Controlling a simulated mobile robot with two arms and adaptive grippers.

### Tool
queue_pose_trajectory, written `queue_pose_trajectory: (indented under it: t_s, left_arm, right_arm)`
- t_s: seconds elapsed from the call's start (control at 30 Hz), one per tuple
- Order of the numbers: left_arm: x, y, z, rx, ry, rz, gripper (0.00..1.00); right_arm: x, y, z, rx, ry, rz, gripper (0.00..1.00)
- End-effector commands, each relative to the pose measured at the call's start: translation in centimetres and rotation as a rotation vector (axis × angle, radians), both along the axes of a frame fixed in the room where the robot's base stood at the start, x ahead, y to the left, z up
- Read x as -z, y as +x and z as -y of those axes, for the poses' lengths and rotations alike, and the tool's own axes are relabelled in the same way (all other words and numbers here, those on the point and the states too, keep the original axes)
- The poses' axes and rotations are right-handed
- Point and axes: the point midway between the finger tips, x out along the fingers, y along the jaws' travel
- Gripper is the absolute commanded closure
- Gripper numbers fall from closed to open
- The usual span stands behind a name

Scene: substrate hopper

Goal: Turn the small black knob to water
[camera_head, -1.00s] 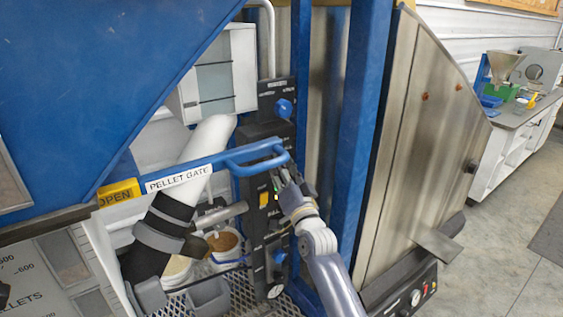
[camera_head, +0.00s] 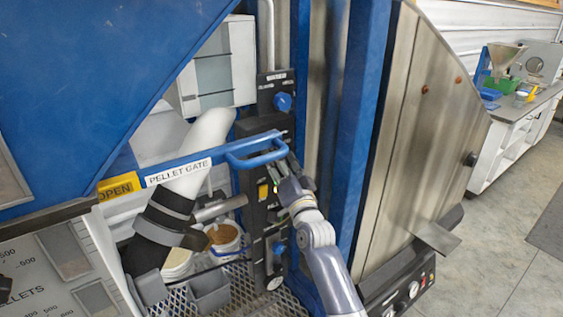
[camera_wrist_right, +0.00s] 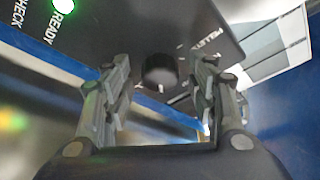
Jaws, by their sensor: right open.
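The small black knob (camera_wrist_right: 160,70) shows in the right wrist view on a dark panel, beside a partly readable "PELLET" label. My right gripper (camera_wrist_right: 158,88) is open, with one finger on each side of the knob in the picture. Whether the fingers touch it is hard to tell. In the head view my right gripper (camera_head: 284,178) is at the black control panel (camera_head: 252,205), just below the blue pellet gate handle. The gripper and handle hide the knob there. The knob's setting and any water label cannot be read. My left gripper is not in view.
The blue pellet gate handle (camera_head: 258,150) crosses just above my right gripper. Blue knobs sit higher (camera_head: 283,102) and lower (camera_head: 279,248) on the panel. A blue post (camera_head: 355,130) stands close on the right. Buckets (camera_head: 224,238) stand lower left. A green light (camera_wrist_right: 63,5) is lit.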

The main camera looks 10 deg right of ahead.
Motion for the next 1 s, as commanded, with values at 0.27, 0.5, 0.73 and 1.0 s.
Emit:
queue_pose_trajectory:
  t_s: [0.27, 0.5, 0.73, 1.0]
  left_arm:
    - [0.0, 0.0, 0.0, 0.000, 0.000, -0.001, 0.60]
    - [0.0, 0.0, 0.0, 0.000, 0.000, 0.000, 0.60]
    - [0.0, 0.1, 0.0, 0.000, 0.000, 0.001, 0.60]
    - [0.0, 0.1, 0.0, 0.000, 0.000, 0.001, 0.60]
  right_arm:
    - [1.0, -2.6, 0.3, 0.000, 0.000, -0.003, 0.47]
    - [2.4, -7.3, 0.9, 0.000, -0.001, -0.003, 0.47]
    - [3.3, -10.4, 1.3, 0.000, -0.001, -0.001, 0.47]
    - [3.5, -11.4, 1.4, -0.001, 0.000, -0.001, 0.47]
